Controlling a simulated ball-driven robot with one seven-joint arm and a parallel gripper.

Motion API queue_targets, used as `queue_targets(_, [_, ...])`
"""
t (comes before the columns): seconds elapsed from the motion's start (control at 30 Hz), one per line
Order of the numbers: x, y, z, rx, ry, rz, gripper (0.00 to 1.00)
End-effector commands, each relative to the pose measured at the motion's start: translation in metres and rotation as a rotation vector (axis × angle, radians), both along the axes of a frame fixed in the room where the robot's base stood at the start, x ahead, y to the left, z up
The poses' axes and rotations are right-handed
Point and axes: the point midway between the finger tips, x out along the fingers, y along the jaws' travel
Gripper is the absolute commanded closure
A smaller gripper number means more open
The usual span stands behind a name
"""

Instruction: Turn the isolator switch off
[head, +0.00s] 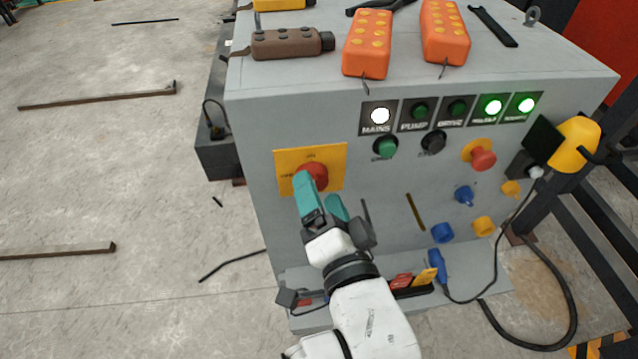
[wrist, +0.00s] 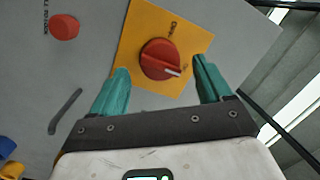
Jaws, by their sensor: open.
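The isolator switch is a round red knob (head: 314,175) on a yellow plate (head: 336,158) at the left of the grey cabinet's front. In the wrist view the knob (wrist: 160,59) shows whole on its yellow plate (wrist: 128,45), with a white pointer mark on its bar towards the lower right. My gripper (head: 318,193) is in front of the knob and partly covers it in the head view. In the wrist view my gripper (wrist: 162,80) is open, with one teal finger on each side below the knob. Contact with the knob cannot be told.
The grey cabinet (head: 270,125) carries lit lamps and a red mushroom button (head: 483,158). Orange pendants (head: 368,45) and a brown pendant (head: 290,43) lie on top. Cables (head: 560,290) hang at the right.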

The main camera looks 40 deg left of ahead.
Motion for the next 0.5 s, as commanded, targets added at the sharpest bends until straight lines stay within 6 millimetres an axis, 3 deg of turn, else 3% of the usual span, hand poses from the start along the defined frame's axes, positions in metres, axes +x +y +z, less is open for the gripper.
queue_targets(0.2, [0.009, 0.014, 0.000, -0.001, 0.000, -0.001, 0.22])
queue_targets(0.5, [0.011, 0.016, -0.001, -0.001, 0.000, -0.001, 0.22])
